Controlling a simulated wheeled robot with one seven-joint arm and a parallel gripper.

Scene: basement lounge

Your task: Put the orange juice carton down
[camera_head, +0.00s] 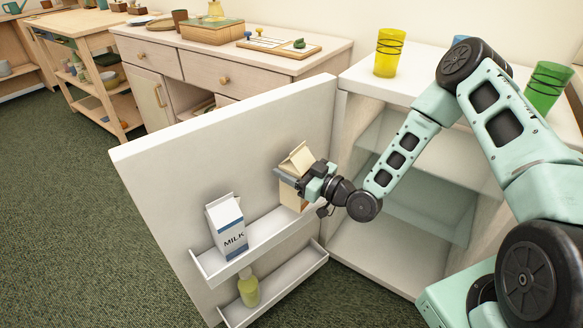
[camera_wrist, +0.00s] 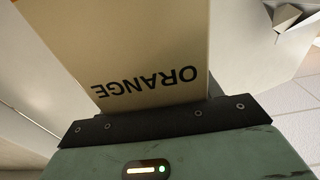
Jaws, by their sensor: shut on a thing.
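The orange juice carton (camera_head: 291,196) is cream-coloured with a gabled top. My gripper (camera_head: 301,180) is shut on it, and the carton looks upright. It is at the upper door shelf (camera_head: 262,238) of the open fridge door, towards the hinge end. I cannot tell whether its base touches the shelf. In the wrist view the carton (camera_wrist: 150,45) fills the middle, with the word ORANGE upside down just beyond the gripper's dark edge. The fingertips are partly hidden.
A milk carton (camera_head: 227,228) stands on the same shelf, to the left. A yellow-green bottle (camera_head: 248,287) stands on the lower door shelf (camera_head: 290,287). The open door (camera_head: 190,150) is beside my gripper. The fridge interior (camera_head: 385,225) looks empty. Yellow (camera_head: 389,52) and green (camera_head: 547,85) cups stand on top.

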